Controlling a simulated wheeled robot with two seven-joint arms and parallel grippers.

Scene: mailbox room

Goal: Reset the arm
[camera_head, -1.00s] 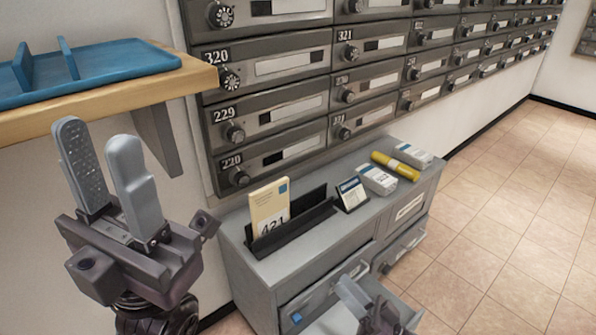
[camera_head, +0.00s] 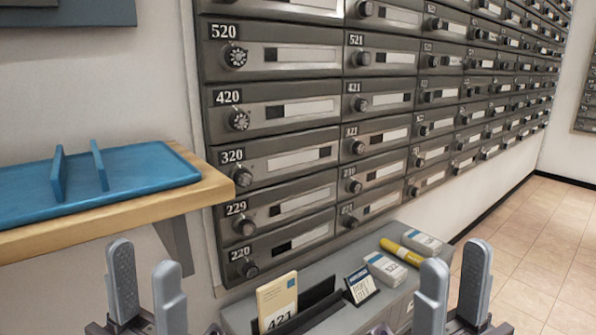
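My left gripper (camera_head: 146,290) stands upright at the lower left, in front of the white wall below the wooden shelf. Its two grey fingers are apart with nothing between them. My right gripper (camera_head: 452,290) stands upright at the lower right, in front of the right end of the grey cabinet. Its two grey fingers are also apart and empty. The lower parts of both grippers are cut off by the bottom edge.
A blue tray (camera_head: 120,183) with dividers lies on the wooden shelf (camera_head: 205,187). Mailboxes (camera_head: 290,107) fill the wall. The grey cabinet (camera_head: 402,297) bears a card holder with a card (camera_head: 277,300), a small sign (camera_head: 360,284), boxes (camera_head: 385,268) and a yellow tube (camera_head: 403,251).

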